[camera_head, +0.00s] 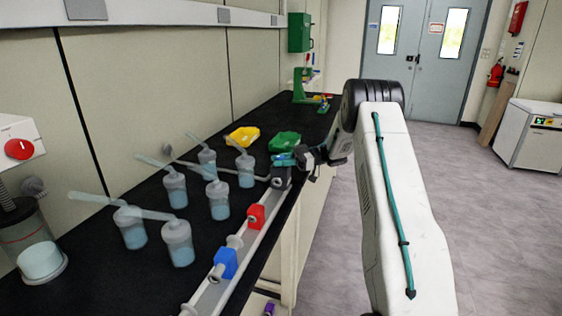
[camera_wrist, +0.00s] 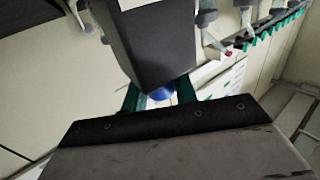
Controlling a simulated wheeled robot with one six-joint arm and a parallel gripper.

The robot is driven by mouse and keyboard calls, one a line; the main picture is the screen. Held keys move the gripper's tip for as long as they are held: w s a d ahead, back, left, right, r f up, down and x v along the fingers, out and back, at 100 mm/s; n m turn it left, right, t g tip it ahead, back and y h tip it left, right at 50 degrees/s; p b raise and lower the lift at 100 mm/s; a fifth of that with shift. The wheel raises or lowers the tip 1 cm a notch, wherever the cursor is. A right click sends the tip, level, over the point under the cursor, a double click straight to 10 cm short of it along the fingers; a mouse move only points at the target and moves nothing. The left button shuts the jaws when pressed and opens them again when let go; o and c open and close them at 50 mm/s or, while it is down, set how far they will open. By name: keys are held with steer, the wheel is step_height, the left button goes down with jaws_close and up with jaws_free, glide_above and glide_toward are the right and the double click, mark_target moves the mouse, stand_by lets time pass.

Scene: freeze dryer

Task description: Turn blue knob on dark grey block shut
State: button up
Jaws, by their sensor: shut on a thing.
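The dark grey block (camera_head: 281,179) sits on the rail along the front edge of the black bench in the head view. In the wrist view the block (camera_wrist: 150,45) fills the upper middle, close to the camera. The blue knob (camera_wrist: 163,92) shows just below the block, between my fingers. My gripper (camera_head: 298,160) is at the block from the right. In the wrist view my gripper's green fingers (camera_wrist: 160,98) are on both sides of the knob, shut on it. The knob's turn angle is mostly hidden.
A red block (camera_head: 256,215) and a blue block (camera_head: 224,264) sit nearer on the same rail. Several capped flasks with blue liquid stand left of the rail. Yellow (camera_head: 242,137) and green (camera_head: 285,141) bins lie behind. Open floor is on the right.

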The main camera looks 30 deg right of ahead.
steer(key=shift+g, duration=0.3)
steer(key=o, duration=0.9)
steer(key=shift+o, duration=0.2)
steer(key=v, duration=0.7)
steer(key=shift+d, duration=0.35)
steer(key=shift+s, duration=0.15)
